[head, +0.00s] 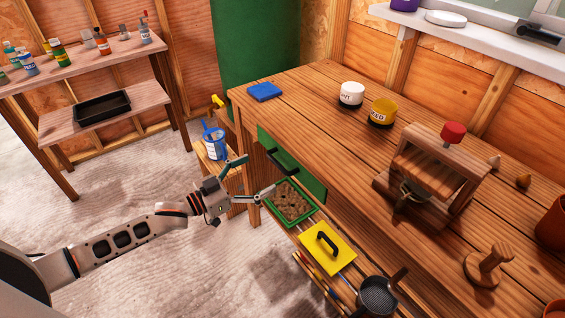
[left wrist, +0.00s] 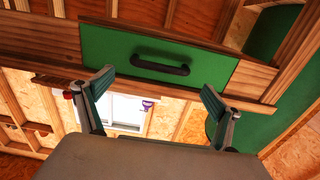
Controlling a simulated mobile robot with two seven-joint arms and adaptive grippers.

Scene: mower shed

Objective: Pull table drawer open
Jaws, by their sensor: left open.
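The table drawer has a green front (head: 308,184) with a dark bar handle (head: 283,162), set under the top of the wooden table (head: 320,95). It looks shut. In the left wrist view the green drawer front (left wrist: 112,48) and its dark handle (left wrist: 160,66) lie ahead, beyond the fingertips. My left gripper (head: 250,177) is open and empty, in front of the drawer and apart from the handle; its two spread fingers also show in the left wrist view (left wrist: 157,88). My right gripper is not in view.
Pots and a wooden press (head: 428,170) stand on the tabletop. The floor at left is clear.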

